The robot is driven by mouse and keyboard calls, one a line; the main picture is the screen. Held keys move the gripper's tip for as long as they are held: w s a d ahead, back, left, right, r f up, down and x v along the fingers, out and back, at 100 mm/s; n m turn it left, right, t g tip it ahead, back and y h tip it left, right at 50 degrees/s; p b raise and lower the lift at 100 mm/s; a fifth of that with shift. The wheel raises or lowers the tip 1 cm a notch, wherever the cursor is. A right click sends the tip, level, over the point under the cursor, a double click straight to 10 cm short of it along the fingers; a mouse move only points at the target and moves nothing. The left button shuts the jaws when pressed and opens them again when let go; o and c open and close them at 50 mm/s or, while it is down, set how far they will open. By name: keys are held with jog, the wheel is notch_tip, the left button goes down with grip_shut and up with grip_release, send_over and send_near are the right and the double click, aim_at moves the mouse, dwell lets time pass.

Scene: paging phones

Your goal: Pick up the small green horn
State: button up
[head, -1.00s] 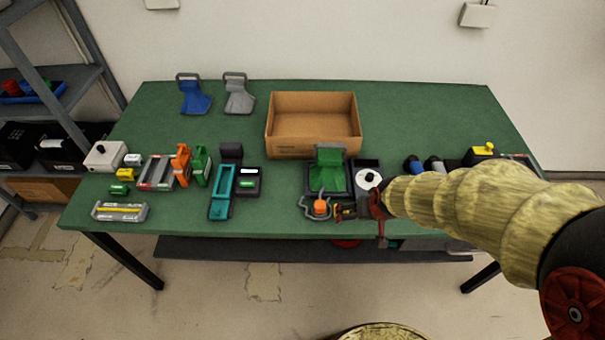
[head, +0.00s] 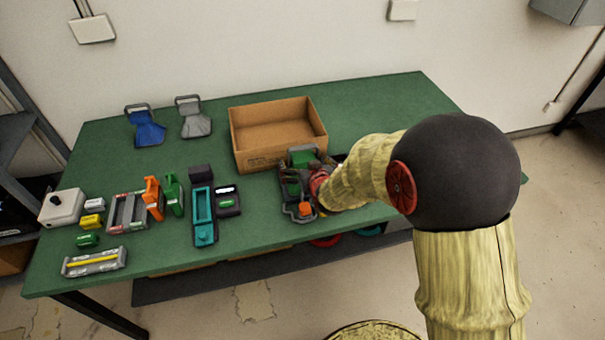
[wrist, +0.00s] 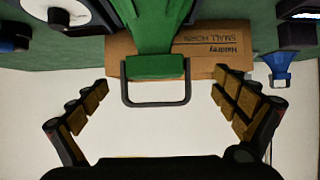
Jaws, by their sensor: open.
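My gripper (head: 318,182) is at the horn in the head view. In the wrist view my gripper (wrist: 161,84) is open, one finger on each side of the handle, with gaps on both sides.
A blue horn (head: 146,128) and a grey horn (head: 195,122) stand at the back left. An orange-topped device (head: 304,208) lies close in front. Bare green table lies right of the box.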

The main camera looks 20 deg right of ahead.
aim_at(303, 156)
jog(key=shift+w+d+f+b, duration=0.1)
jog(key=shift+w+f+b, duration=0.15)
jog(key=shift+w, duration=0.5)
jog(key=shift+w+d+f+b, duration=0.15)
jog(key=shift+w+f+b, duration=0.05)
jog(key=shift+w, duration=0.55)
jog(key=shift+w+d+f+b, duration=0.1)
jog(key=shift+w+f+b, duration=0.15)
jog(key=shift+w, duration=0.5)
jog(key=shift+c, duration=0.2)
jog(key=shift+r, duration=0.1)
jog(key=c, duration=2.1)
